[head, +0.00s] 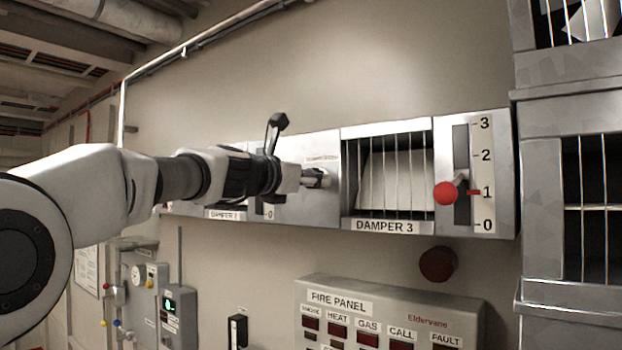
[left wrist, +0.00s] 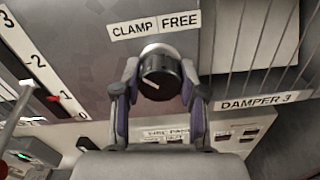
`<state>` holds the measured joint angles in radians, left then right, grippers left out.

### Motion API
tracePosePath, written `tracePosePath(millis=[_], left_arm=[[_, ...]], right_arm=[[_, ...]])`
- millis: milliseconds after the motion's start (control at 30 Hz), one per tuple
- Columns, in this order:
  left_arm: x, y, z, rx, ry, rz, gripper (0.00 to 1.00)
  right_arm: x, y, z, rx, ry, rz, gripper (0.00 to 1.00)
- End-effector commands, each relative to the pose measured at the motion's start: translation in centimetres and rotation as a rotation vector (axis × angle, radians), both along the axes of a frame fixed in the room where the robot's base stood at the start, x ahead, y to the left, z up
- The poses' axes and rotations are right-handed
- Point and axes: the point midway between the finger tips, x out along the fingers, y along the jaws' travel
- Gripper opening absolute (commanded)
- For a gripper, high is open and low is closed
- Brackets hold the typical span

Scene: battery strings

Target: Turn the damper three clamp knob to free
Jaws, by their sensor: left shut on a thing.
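The damper three clamp knob (left wrist: 160,78) is a dark round knob with a white pointer line, on a grey panel under the labels CLAMP and FREE (left wrist: 154,25). In the left wrist view the pointer line slants toward the lower right. My left gripper (left wrist: 160,92) is shut on the knob, one finger on each side. In the head view my left gripper (head: 318,179) reaches the panel just left of the damper 3 grille (head: 392,172), and its fingers mostly hide the knob. My right gripper is in neither view.
Right of the grille, a red-ball lever (head: 446,193) stands near 1 on a 0 to 3 scale. Below are a fire panel (head: 390,290) and a dark red round fitting (head: 437,264). A grey barred cabinet (head: 540,210) stands at the right.

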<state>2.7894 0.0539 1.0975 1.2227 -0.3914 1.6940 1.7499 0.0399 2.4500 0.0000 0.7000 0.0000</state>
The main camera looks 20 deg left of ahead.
Motion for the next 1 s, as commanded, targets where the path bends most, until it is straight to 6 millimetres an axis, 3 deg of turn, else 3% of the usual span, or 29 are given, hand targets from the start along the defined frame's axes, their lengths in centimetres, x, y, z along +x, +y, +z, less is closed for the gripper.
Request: tracePosePath(millis=[467,1000], left_arm=[[0.0,0.0,-0.1,0.126,-0.046,0.001,0.06],[0.0,0.1,-0.1,0.576,-0.211,0.005,0.06]], right_arm=[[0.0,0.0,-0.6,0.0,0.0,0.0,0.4],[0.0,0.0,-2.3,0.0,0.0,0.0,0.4]])
